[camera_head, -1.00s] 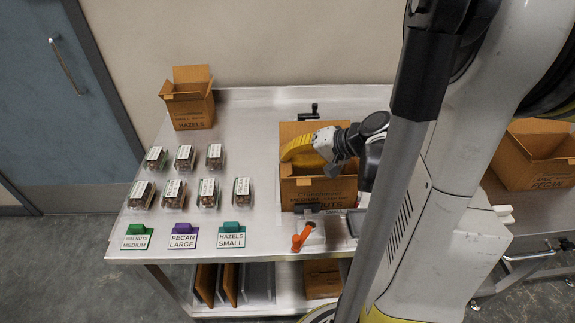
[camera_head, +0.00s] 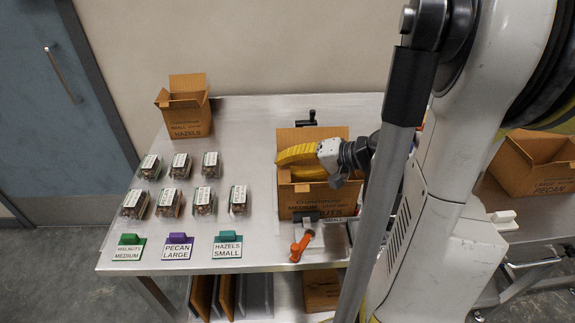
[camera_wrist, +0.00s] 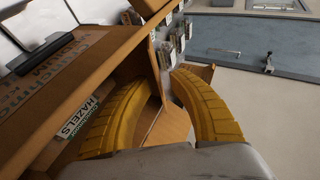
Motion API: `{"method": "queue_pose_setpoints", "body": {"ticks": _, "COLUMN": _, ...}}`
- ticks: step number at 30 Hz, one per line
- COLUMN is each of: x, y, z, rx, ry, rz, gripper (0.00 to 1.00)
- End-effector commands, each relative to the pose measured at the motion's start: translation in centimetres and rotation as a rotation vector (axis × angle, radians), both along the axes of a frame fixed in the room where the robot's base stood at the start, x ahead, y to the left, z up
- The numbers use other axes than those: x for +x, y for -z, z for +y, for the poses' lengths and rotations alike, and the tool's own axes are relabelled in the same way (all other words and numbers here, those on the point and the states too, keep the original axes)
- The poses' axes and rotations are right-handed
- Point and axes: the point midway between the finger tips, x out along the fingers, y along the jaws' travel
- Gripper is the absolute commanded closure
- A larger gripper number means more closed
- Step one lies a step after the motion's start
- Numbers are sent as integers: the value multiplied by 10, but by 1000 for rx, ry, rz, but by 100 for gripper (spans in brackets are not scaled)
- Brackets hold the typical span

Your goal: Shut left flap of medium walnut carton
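The medium walnut carton (camera_head: 318,202) stands on the steel table in the head view, with its back flap (camera_head: 335,132) raised. My gripper (camera_head: 279,162) reaches in from the right above the carton, with its yellow fingers pointing left across the opening to the left rim. The fingers hide much of the left flap and the inside. In the wrist view my gripper (camera_wrist: 163,78) has its two yellow fingers apart, with a brown cardboard panel (camera_wrist: 166,122) showing between them. I cannot tell whether either finger touches it.
Several filled clamshells (camera_head: 167,203) stand left of the carton, behind label signs (camera_head: 179,247). A small hazels carton (camera_head: 188,122) is at the back left. An orange handle (camera_head: 300,248) is in front of the walnut carton. A pecan carton (camera_head: 535,168) stands at right.

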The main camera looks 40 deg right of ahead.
Motion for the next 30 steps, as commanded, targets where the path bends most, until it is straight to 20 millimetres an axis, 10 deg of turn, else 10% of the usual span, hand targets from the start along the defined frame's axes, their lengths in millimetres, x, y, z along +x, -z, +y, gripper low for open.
{"method": "queue_pose_setpoints", "body": {"ticks": 11, "x": -6, "y": -4, "z": -5, "rx": 0, "ry": 2, "rz": 0, "gripper": 76}}
{"method": "queue_pose_setpoints", "body": {"ticks": 30, "x": -90, "y": -55, "z": -53, "rx": -1, "ry": 2, "rz": 0, "gripper": 76}}
